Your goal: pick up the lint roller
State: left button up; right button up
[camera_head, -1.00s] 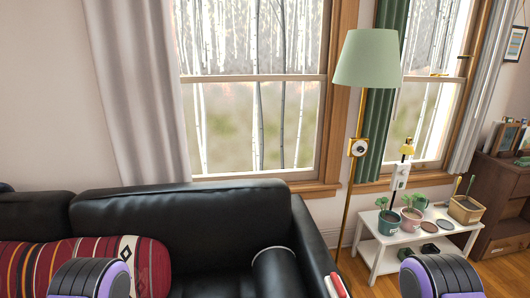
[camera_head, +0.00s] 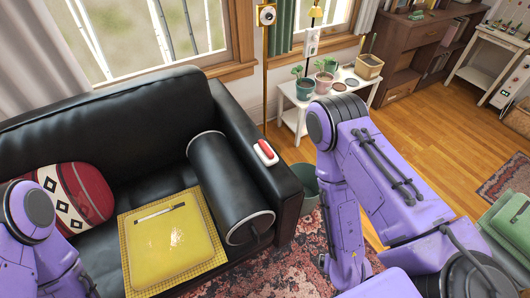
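No object is clearly recognisable as the lint roller at this size. A small red and white object (camera_head: 265,152) lies on top of the black sofa's right armrest. A thin, light stick-like object with a dark part (camera_head: 160,212) lies on the yellow cushion (camera_head: 165,250) on the sofa seat. I cannot tell whether either is the lint roller. Purple links of my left arm show at the lower left and of my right arm right of the middle. Both grippers are out of the frame.
The black sofa (camera_head: 125,120) holds a black bolster (camera_head: 228,190) and a red patterned pillow (camera_head: 75,192). A green bin (camera_head: 304,186) stands by the armrest. A white plant table (camera_head: 293,115) and a lamp pole (camera_head: 265,75) are behind. Wooden floor is open at right (camera_head: 420,130).

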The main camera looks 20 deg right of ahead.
aim_at(266, 154)
jog(key=k, duration=0.5)
jog(key=z, duration=1.05)
jog(key=i, duration=0.75)
jog(key=u, duration=0.75)
